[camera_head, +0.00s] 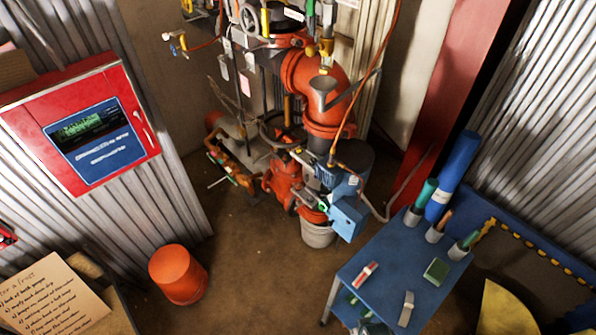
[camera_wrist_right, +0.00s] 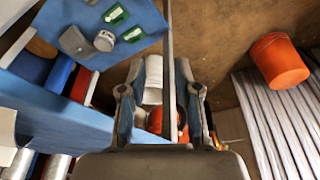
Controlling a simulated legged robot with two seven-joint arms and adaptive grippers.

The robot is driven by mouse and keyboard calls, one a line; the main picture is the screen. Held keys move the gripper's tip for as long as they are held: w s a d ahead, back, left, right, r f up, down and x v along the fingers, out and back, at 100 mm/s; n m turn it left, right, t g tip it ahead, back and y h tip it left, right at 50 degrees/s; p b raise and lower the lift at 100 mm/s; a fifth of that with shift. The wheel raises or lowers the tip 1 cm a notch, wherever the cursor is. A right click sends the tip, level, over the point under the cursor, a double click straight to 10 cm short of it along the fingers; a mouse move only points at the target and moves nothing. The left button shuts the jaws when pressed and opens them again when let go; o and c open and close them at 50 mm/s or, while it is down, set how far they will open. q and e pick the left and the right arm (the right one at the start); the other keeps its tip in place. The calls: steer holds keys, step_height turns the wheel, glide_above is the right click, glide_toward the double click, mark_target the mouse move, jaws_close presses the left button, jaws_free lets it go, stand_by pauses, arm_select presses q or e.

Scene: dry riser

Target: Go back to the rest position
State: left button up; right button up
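My right gripper (camera_wrist_right: 161,90) shows in the right wrist view with its two blue-grey fingers spread apart. A whitish cylinder-like thing (camera_wrist_right: 153,78) and a red-orange part show in the gap between the fingers. They appear to lie beyond the fingers, and I see no grip on them. Neither gripper shows in the head view, and my left gripper is in no view.
Red riser pipes and valves (camera_head: 315,90) stand at the back centre. A blue cart (camera_head: 385,258) with small items is at right. An orange bucket (camera_head: 178,275) stands on the floor; a red panel box (camera_head: 85,125) hangs left. Floor between bucket and cart is clear.

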steer(key=s+d+f+g+b, duration=0.1)
steer(key=s+f, duration=0.2)
steer(key=f, duration=0.7)
steer(key=s+d+f, duration=0.1)
steer(key=s+f, duration=0.3)
steer(key=f, duration=0.6)
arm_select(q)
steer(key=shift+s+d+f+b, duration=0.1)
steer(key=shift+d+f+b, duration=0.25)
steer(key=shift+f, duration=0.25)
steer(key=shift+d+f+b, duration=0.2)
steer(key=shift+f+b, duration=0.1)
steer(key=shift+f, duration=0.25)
arm_select(e)
steer(key=s+d+f+g, duration=0.1)
steer(key=s+f, duration=1)
steer(key=s, duration=0.3)
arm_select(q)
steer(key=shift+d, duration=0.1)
arm_select(e)
steer(key=shift+d+f, duration=0.1)
steer(key=shift+d, duration=0.05)
